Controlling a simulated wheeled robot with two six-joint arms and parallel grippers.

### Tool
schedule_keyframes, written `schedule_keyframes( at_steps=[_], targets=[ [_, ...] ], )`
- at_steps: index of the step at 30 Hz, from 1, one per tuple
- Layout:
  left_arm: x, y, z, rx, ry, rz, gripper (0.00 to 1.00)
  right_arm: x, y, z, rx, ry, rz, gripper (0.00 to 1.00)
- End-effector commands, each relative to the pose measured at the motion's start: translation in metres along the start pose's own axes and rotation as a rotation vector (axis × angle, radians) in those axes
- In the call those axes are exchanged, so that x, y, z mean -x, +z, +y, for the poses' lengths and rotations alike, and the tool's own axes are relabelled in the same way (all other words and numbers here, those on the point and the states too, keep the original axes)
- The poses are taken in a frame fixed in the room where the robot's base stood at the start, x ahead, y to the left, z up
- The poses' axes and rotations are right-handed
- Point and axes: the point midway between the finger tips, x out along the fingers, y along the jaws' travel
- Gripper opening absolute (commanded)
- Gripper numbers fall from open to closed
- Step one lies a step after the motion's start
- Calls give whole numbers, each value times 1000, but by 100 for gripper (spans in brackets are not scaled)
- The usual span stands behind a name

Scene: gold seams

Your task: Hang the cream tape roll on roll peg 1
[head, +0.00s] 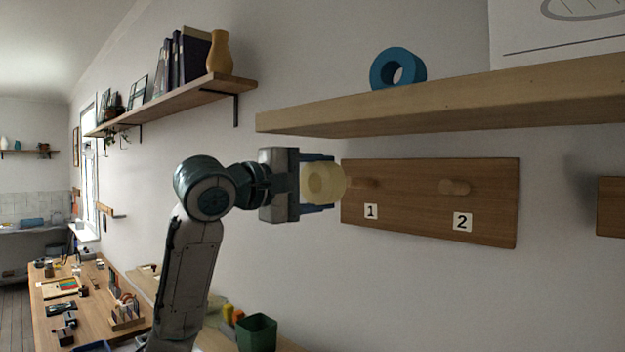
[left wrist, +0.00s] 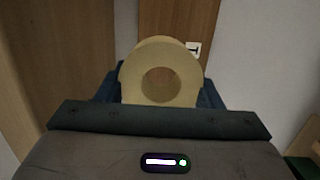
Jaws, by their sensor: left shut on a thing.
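My left gripper (head: 318,183) is shut on the cream tape roll (head: 325,183), in front of the left end of the wooden peg board (head: 410,225). In the left wrist view the roll (left wrist: 188,72) sits between the blue fingers with its hole facing the camera. Roll peg 1 (head: 368,182) sticks out above the label 1, just right of the roll in the head view. I cannot tell the depth gap between roll and peg. Roll peg 2 (head: 454,187) is bare, above the label 2. My right gripper is not in view.
A wooden shelf (head: 450,100) runs above the peg board and carries a blue tape roll (head: 385,72). Another shelf (head: 190,98) with books and a vase is at the left. A green bin (head: 258,335) stands below on a bench.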

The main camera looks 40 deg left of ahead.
Motion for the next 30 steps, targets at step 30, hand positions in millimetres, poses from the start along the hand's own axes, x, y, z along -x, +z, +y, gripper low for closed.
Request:
schedule_keyframes(
  at_steps=[30],
  targets=[
    [-18,-3,-1,-1,1,1,37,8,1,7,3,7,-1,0]
  ],
)
